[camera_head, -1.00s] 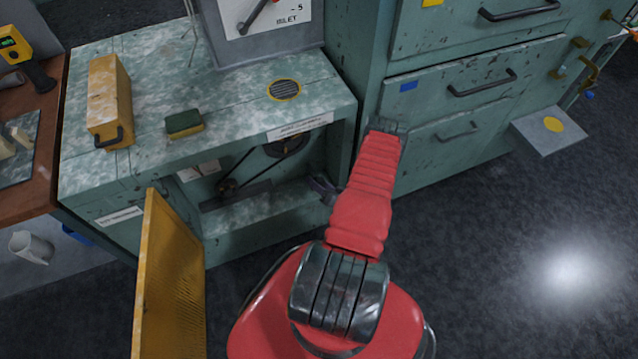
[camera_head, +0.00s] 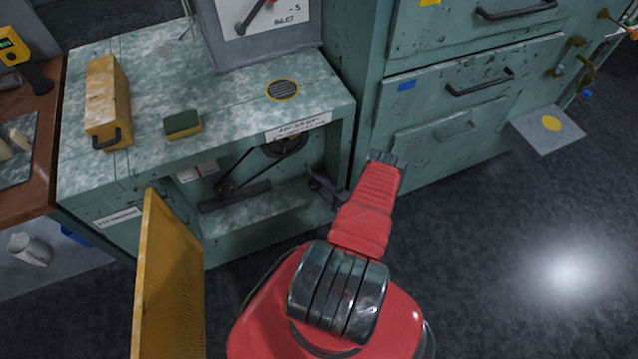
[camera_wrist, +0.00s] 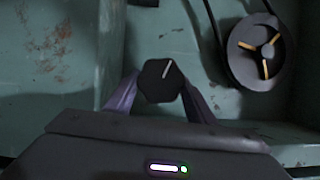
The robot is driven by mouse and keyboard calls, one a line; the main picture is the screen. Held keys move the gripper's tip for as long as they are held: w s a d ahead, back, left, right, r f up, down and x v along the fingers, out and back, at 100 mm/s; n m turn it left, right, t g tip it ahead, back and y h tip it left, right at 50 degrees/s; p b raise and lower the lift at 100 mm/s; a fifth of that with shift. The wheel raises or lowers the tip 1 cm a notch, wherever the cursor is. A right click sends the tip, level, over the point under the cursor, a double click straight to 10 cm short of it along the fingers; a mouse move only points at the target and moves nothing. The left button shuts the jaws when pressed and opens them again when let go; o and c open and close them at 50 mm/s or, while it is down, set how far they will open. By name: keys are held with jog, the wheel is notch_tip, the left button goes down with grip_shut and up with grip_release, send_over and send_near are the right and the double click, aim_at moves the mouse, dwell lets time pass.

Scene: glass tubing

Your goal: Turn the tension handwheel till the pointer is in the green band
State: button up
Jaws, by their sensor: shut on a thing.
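The tension handwheel appears to be the black faceted knob (camera_wrist: 160,80) with a white line on its face, in the wrist view. The line points up and slightly right. My gripper (camera_wrist: 158,92) has its two purple-grey fingers on either side of the knob, shut on it. In the head view my gripper (camera_head: 324,186) is at the right side of the open bay under the bench, and the knob cannot be made out there. A belt runs round a large pulley (camera_head: 285,146) and a small pulley (camera_head: 227,189). I cannot make out a pointer or green band.
In the wrist view a pulley with yellow spokes (camera_wrist: 239,54) is right of the knob. The yellow perforated door (camera_head: 172,275) stands open left of my arm. The bench top (camera_head: 222,105) is above the bay; a drawer cabinet (camera_head: 480,60) is to the right.

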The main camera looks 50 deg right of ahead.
jog(key=shift+f+m+t, duration=0.15)
jog(key=shift+m+t, duration=0.15)
jog(key=shift+m, duration=0.5)
jog(key=o, duration=1)
jog(key=shift+a, duration=0.1)
jog(key=shift+o, duration=0.2)
jog(key=s+a+f, duration=0.1)
jog(key=s+a, duration=0.1)
jog(key=s, duration=1.1)
jog(key=shift+s, duration=0.25)
